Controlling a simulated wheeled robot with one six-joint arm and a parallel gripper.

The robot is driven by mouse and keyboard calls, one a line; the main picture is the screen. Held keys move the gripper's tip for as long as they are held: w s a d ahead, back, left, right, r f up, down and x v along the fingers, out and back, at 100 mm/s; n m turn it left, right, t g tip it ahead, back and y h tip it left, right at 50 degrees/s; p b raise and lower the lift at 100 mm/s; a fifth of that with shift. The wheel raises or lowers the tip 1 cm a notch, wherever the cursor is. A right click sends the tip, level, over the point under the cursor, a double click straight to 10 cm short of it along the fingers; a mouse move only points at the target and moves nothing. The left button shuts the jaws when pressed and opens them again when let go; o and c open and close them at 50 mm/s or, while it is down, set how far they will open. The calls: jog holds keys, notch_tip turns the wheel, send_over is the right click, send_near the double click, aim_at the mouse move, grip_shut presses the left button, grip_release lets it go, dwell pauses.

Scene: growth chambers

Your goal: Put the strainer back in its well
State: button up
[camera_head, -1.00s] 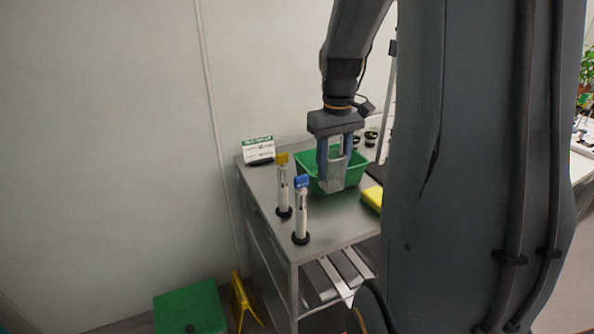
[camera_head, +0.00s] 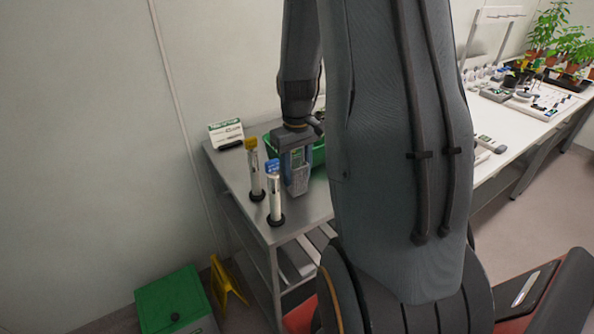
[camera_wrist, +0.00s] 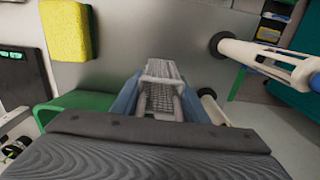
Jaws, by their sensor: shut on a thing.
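The strainer (camera_head: 298,181) is a grey wire-mesh basket. My gripper (camera_head: 297,163) is shut on it, pointing down, and holds it over the steel cart (camera_head: 310,206), just right of the blue-capped tube. The wrist view shows the strainer (camera_wrist: 160,92) between the two blue fingers. The head view does not show clearly whether its bottom touches the cart top. I cannot make out a well; my arm hides the cart's right part.
A blue-capped tube (camera_head: 274,200) and a yellow-capped tube (camera_head: 255,175) stand close left of the strainer. A green bin (camera_head: 318,152) is behind it. A yellow sponge (camera_wrist: 66,30) lies on the cart. A white bench (camera_head: 515,135) stands at right.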

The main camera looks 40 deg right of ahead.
jog(key=shift+f, duration=0.3)
jog(key=o, duration=1.1)
jog(key=shift+o, duration=0.2)
jog(key=shift+r, duration=0.1)
